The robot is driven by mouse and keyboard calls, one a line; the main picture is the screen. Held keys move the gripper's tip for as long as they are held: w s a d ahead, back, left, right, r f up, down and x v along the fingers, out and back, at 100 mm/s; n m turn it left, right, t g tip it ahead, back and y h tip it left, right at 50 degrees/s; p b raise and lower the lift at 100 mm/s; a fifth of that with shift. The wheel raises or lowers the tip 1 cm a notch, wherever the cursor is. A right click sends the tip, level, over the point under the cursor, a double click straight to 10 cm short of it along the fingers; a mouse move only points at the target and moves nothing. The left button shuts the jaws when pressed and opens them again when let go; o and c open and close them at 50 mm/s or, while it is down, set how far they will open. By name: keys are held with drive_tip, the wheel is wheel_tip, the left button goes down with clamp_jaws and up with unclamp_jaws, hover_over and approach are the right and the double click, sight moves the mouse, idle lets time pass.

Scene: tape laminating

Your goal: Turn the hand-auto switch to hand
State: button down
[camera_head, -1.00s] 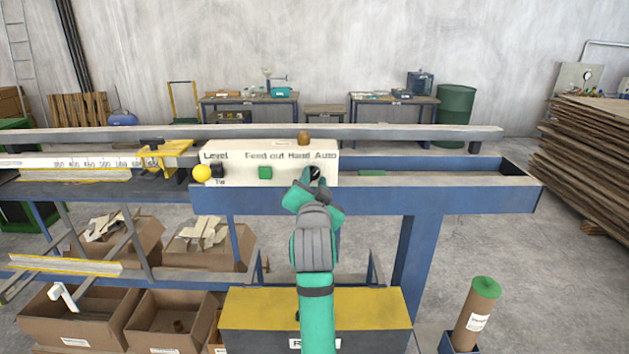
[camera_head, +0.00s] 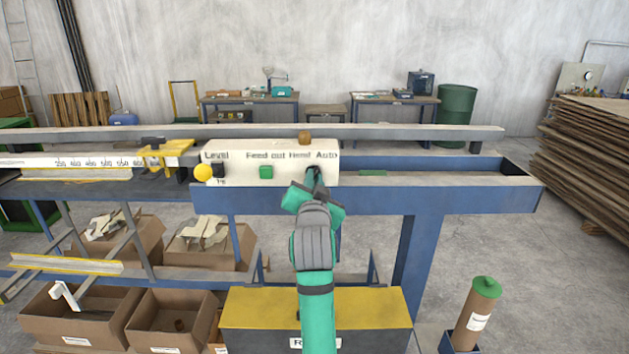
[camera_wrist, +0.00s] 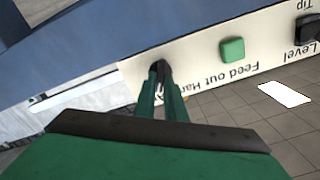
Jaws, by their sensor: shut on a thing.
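The hand-auto switch (camera_head: 314,172) is a small black knob on the white control panel (camera_head: 235,175), below the words Hand and Auto. My gripper (camera_head: 314,185) is at the switch, with its fingers closed around it. In the wrist view the two green fingers of my gripper (camera_wrist: 163,85) reach the panel and pinch the black switch (camera_wrist: 160,66), mostly hidden between the fingertips. The angle of the knob is hard to read. The green feed out button (camera_head: 265,172) is left of the switch, apart from my gripper.
A yellow knob (camera_head: 203,173) and a black level switch (camera_head: 218,170) are at the panel's left end. A blue beam (camera_head: 370,201) runs just below the panel. Cardboard boxes (camera_head: 165,317) stand low on the left. A brown roll (camera_head: 476,318) stands at lower right.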

drive_tip(key=shift+a+r+n, duration=0.1)
drive_tip(key=shift+a+n, duration=0.05)
drive_tip(key=shift+n, duration=3)
drive_tip(key=shift+a+r+n, duration=0.1)
drive_tip(key=shift+n, duration=3.05)
drive_tip(key=c, duration=1.8)
unclamp_jaws()
drive_tip(key=shift+a, duration=0.1)
drive_tip(key=shift+f, duration=0.1)
